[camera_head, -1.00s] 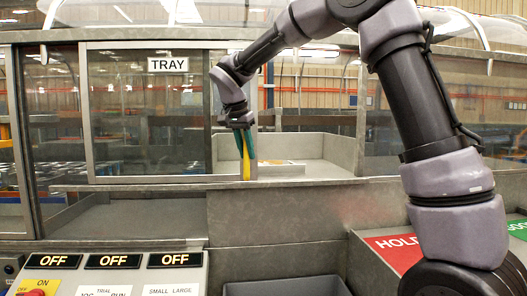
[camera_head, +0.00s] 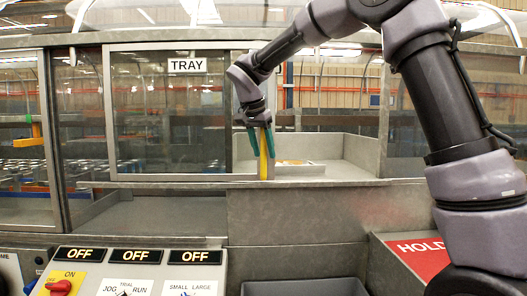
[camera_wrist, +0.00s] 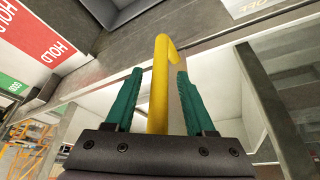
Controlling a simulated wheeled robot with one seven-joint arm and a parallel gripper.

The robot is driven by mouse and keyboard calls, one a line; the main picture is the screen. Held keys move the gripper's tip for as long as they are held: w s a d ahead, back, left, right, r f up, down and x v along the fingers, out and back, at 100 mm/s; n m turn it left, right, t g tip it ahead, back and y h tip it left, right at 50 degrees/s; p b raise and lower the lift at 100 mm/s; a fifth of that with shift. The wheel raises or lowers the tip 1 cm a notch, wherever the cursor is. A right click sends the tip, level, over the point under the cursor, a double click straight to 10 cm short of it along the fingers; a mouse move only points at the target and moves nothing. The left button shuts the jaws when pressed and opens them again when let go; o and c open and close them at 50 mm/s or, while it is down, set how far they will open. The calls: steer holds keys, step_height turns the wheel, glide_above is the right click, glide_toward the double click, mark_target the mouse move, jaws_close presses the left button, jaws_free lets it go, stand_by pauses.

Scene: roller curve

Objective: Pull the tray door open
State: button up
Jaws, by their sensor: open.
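The tray door (camera_head: 187,67) is a framed clear panel labelled TRAY in the head view. It stands to the left, with an opening to the right of its right edge. A yellow upright handle (camera_head: 263,165) is on that right edge. My gripper (camera_head: 260,143) is at the handle with its green fingers apart. In the wrist view the handle (camera_wrist: 160,85) stands between the fingertips of my gripper (camera_wrist: 160,74), with a visible gap on each side. The handle's lower part is hidden behind the gripper body there.
A pale tray bay (camera_head: 335,153) shows through the opening. A metal ledge (camera_head: 300,184) runs below the door. A control panel (camera_head: 130,275) with OFF labels is at the front left, a grey bin (camera_head: 305,288) at the bottom, and a red HOLD plate (camera_head: 418,252) at the right.

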steer(key=v, duration=1)
steer(key=shift+s+r, duration=0.15)
steer(key=shift+a, duration=0.1)
steer(key=s+d+n+y, duration=0.1)
steer(key=s+d, duration=0.3)
steer(key=d, duration=0.4)
steer(key=s+d+n+y, duration=0.1)
steer(key=s+d, duration=0.3)
steer(key=d, duration=0.4)
steer(key=s+d+f+t+y, duration=0.1)
steer(key=s+d+f, duration=0.3)
steer(key=s, duration=0.3)
steer(key=s+d+f+t+y, duration=0.1)
steer(key=s+d+f+t, duration=0.1)
steer(key=s+d+f, duration=0.2)
steer(key=s+d, duration=0.2)
steer(key=s, duration=0.1)
steer(key=shift+d+f+t, duration=0.2)
steer(key=shift+d+t, duration=0.05)
steer(key=shift+t, duration=0.05)
